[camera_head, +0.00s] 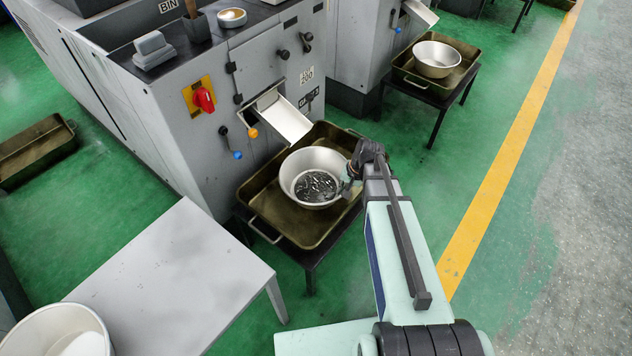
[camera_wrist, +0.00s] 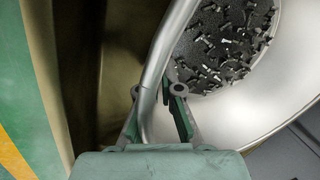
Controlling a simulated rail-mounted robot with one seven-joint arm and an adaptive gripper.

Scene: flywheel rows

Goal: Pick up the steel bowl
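The steel bowl (camera_head: 304,195) is wide and silvery and stands upright in a brass-coloured tray (camera_head: 266,207) below the chute of the near machine. Small dark metal parts (camera_head: 316,186) lie in its bottom. My gripper (camera_head: 348,184) is at the bowl's right rim. In the wrist view the bowl (camera_wrist: 232,115) fills the right side, with the parts (camera_wrist: 225,45) in it. My gripper (camera_wrist: 157,90) has one finger outside the rim and one inside. A gap shows between the inner finger and the rim, so it looks open around the rim.
A metal chute (camera_head: 281,117) hangs just above the bowl, beside levers and a red switch (camera_head: 204,99). A second bowl (camera_head: 437,59) sits in another tray farther back. A grey table (camera_head: 180,275) with a pale bowl (camera_head: 55,335) stands at lower left. The green floor at right is clear.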

